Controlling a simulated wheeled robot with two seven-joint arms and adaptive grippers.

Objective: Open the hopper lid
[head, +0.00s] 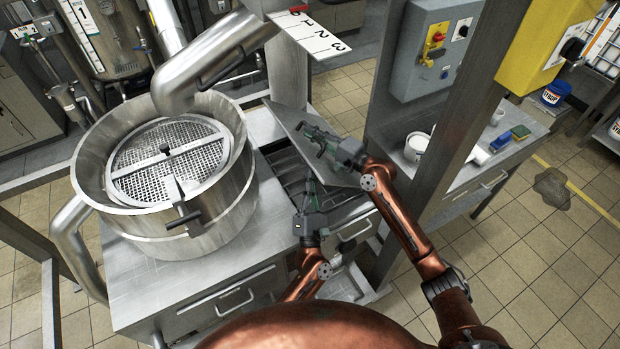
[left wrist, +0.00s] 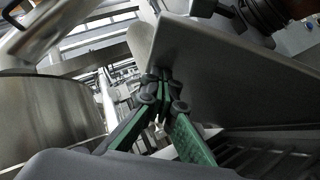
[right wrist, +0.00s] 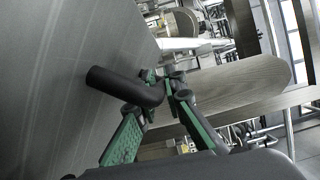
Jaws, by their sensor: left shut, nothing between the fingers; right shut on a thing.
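The hopper lid (head: 344,178) is a flat grey metal plate, raised and tilted above the slatted opening (head: 284,163) in the bench. It also shows as a large plate in the left wrist view (left wrist: 235,75) and the right wrist view (right wrist: 60,65). My right gripper (head: 306,131) is shut on the lid's black bar handle (right wrist: 112,84). My left gripper (head: 309,183) is shut and empty, low in front of the lid by the opening. In the left wrist view its fingertips (left wrist: 164,82) appear close to the lid's edge; contact is unclear.
A round steel sieve vessel (head: 165,240) stands on the bench to the left, with a bent pipe (head: 205,65) above it. A steel post (head: 455,130) stands right of my right arm. A side bench (head: 470,165) behind it holds a white tub (head: 416,147) and small items.

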